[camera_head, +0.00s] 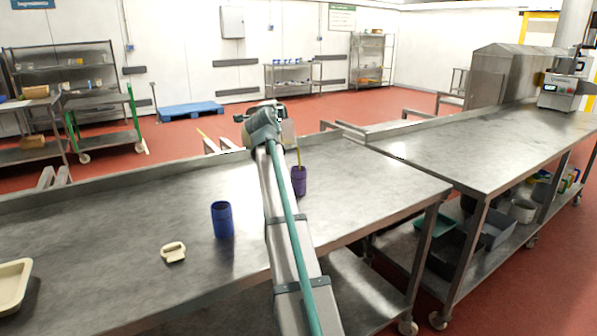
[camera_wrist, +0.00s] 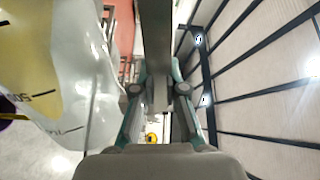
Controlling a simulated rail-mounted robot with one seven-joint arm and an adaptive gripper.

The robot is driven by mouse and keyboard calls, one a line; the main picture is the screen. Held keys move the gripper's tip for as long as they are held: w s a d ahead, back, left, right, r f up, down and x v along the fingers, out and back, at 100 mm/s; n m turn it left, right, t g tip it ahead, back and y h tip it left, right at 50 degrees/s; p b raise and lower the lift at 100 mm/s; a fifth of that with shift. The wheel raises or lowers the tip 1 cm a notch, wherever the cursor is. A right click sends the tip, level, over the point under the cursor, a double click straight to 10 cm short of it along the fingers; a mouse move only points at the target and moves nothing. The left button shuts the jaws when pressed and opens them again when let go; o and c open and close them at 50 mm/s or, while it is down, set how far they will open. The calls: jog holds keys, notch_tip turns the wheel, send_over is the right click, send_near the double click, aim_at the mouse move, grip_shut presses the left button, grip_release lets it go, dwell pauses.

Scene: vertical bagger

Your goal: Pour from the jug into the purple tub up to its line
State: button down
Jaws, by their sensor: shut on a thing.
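The purple tub (camera_head: 299,182) stands upright on the steel table, just right of my arm in the head view. A small purple piece of it shows at the left edge of the wrist view (camera_wrist: 5,122). The translucent jug (camera_wrist: 75,85) has dark marks and yellow liquid inside, and is tilted. In the head view the jug (camera_head: 288,134) is partly hidden behind my gripper (camera_head: 266,122). A thin yellow stream falls from it into the tub. My gripper (camera_wrist: 158,95) is shut on the jug's grey handle. The tub's line and liquid level cannot be seen.
A blue tub (camera_head: 222,220) and a small cream object (camera_head: 173,252) stand on the table left of my arm. A cream tray (camera_head: 13,284) is at the far left. A second steel table (camera_head: 470,150) adjoins on the right. The table between the tray and blue tub is mostly clear.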

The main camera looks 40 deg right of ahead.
jog(key=shift+w+a+f+n+b, duration=1.05)
jog(key=shift+f+n+b, duration=0.05)
jog(key=shift+f+b, duration=0.1)
jog(key=w+a+f+n+b, duration=0.1)
jog(key=a+f+n+b, duration=0.1)
jog(key=n+b, duration=0.1)
jog(key=shift+w+f, duration=0.3)
jog(key=shift+w, duration=0.1)
jog(key=shift+r, duration=0.1)
jog(key=shift+p, duration=0.4)
